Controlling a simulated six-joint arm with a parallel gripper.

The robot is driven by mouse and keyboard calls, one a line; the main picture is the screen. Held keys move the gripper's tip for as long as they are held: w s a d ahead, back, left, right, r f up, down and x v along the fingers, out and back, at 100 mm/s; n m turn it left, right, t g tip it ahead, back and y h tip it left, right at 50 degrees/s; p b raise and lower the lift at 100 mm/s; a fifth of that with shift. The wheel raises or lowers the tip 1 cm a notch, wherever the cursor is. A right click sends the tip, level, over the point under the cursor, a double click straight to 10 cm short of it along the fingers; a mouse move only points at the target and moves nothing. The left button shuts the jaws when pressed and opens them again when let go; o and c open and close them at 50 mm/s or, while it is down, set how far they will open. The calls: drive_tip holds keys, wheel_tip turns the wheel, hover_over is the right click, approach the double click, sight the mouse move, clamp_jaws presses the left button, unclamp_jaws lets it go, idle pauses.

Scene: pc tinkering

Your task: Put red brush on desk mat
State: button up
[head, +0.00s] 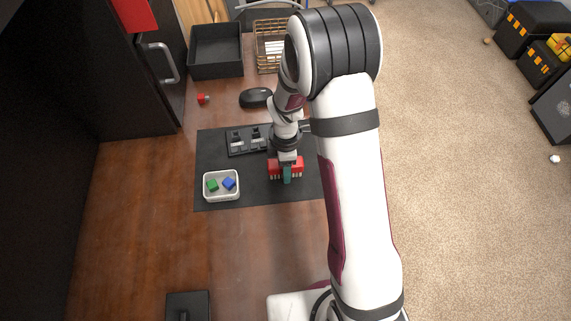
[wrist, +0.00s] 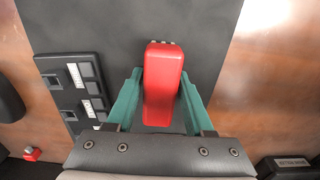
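The red brush (head: 274,168) has pale bristles along its lower side in the head view. It is over the dark desk mat (head: 250,200), near the mat's right part; I cannot tell whether it rests on the mat or hangs just above. My gripper (head: 287,174) reaches down over it, with one teal finger in front of the brush. In the wrist view the red brush (wrist: 163,85) lies between the two teal fingers of my gripper (wrist: 162,74), which close against its sides. My arm hides the mat's right edge in the head view.
A white tray (head: 221,198) with green and blue cubes sits on the mat's left. A black slotted holder (head: 236,141) is at the mat's back. A black mouse (head: 256,97), small red object (head: 203,99), black bin (head: 216,70) and wire basket (head: 266,60) lie behind.

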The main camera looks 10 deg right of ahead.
drive_tip(key=shift+o, duration=0.3)
drive_tip(key=o, duration=0.5)
wheel_tip(320, 180, up, 7)
drive_tip(key=shift+f, duration=0.1)
drive_tip(key=shift+r, duration=0.6)
